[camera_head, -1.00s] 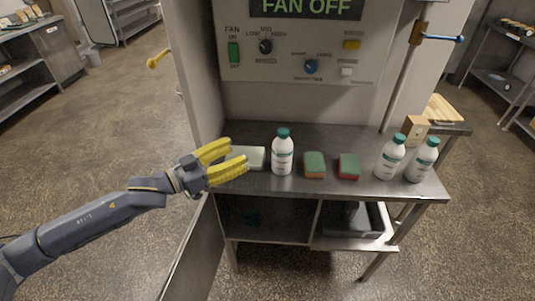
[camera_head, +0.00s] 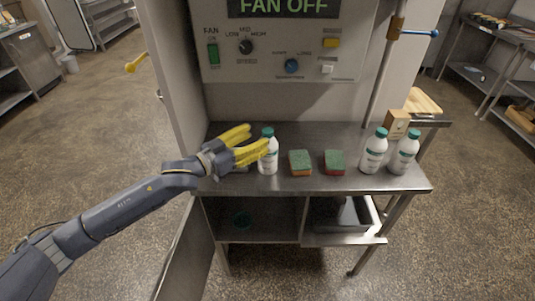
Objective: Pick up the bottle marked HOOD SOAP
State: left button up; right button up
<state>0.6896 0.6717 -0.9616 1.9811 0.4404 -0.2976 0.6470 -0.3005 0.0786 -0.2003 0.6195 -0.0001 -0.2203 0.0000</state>
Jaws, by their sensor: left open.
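Three white bottles with green caps stand upright on the steel counter (camera_head: 225,187). One bottle (camera_head: 267,163) is left of the sponges; the other two, a nearer-left one (camera_head: 373,155) and a rightmost one (camera_head: 403,156), stand side by side at the right. Their label words are too small to read. My left gripper (camera_head: 259,138), with yellow fingers, is open at the left bottle. Its nearer finger overlaps the bottle's upper left side in the picture; the farther finger points behind its cap. I cannot tell whether they touch. My right gripper is not in view.
Two green-topped sponges (camera_head: 300,163) (camera_head: 334,162) lie between the bottles. A wooden block (camera_head: 397,124) stands behind the right pair. A control panel (camera_head: 285,50) rises behind the counter. A shelf below holds a grey tray (camera_head: 345,215).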

aim_at(263, 133)
pick_arm(q)
jog(key=shift+x, duration=2.55)
jog(key=shift+r, duration=0.1)
jog(key=shift+c, duration=0.3)
grip_shut()
jog(key=shift+r, duration=0.1)
